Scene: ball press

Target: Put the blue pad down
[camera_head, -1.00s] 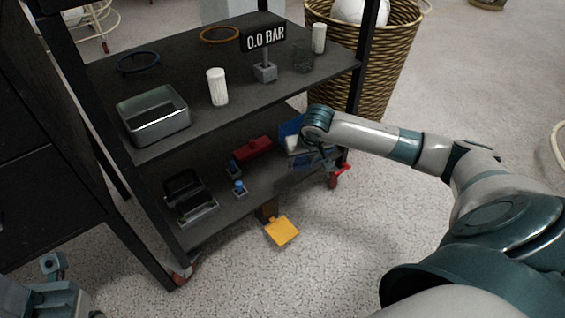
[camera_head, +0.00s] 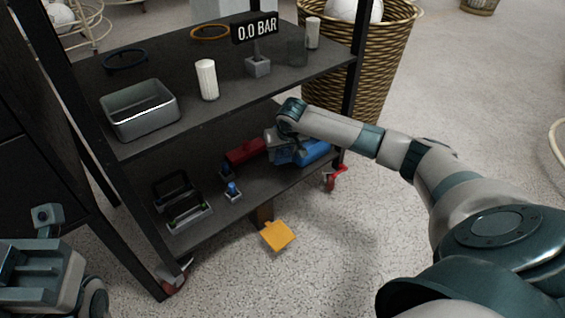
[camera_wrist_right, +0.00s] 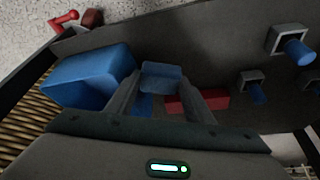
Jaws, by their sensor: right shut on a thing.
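The blue pad (camera_wrist_right: 160,75) shows in the right wrist view as a small dull blue slab between the two fingers. My right gripper (camera_wrist_right: 160,92) is shut on it. In the head view the right gripper (camera_head: 281,152) is over the right part of the lower shelf (camera_head: 213,213), and I cannot make out the pad clearly there. I cannot tell whether the pad touches the shelf. Grey and teal parts of my left arm (camera_head: 42,262) show at the lower left; the left jaws cannot be made out.
A larger blue block (camera_wrist_right: 90,77) is beside the gripper, also in the head view (camera_head: 314,152). A yellow pedal (camera_head: 277,235) is below.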

